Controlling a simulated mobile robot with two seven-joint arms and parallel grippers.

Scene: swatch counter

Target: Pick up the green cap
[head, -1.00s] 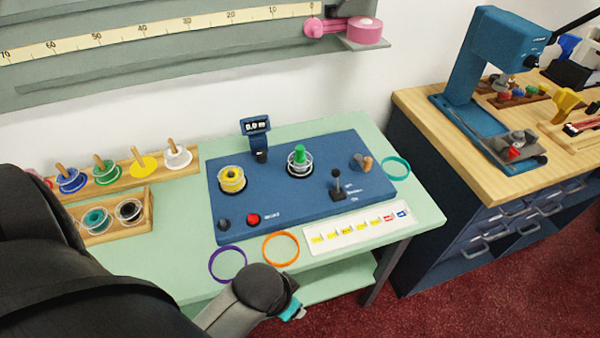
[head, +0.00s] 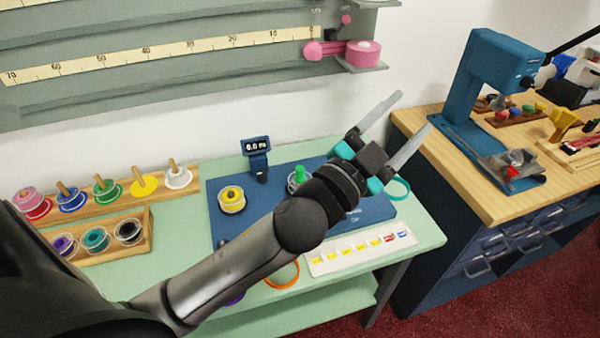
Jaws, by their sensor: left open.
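A small green piece (head: 540,107) that looks like a cap sits in a row of small coloured pieces on a wooden rack at the back of the right bench; it is too small to tell its shape surely. A green knob-like piece (head: 300,173) also stands in the clear spool on the blue device (head: 375,211), partly hidden by my arm. My left gripper (head: 412,112) is open and empty, fingers pointing up and right, raised over the gap between counter and bench, well left of the rack. My right gripper is not in view.
A blue press (head: 470,85) stands on the wooden bench (head: 470,180) between my left gripper and the rack. A yellow-topped tool (head: 566,118) is right of it. The green counter (head: 420,237) holds spools and a label strip (head: 360,247). A ruler rail (head: 150,55) hangs on the wall.

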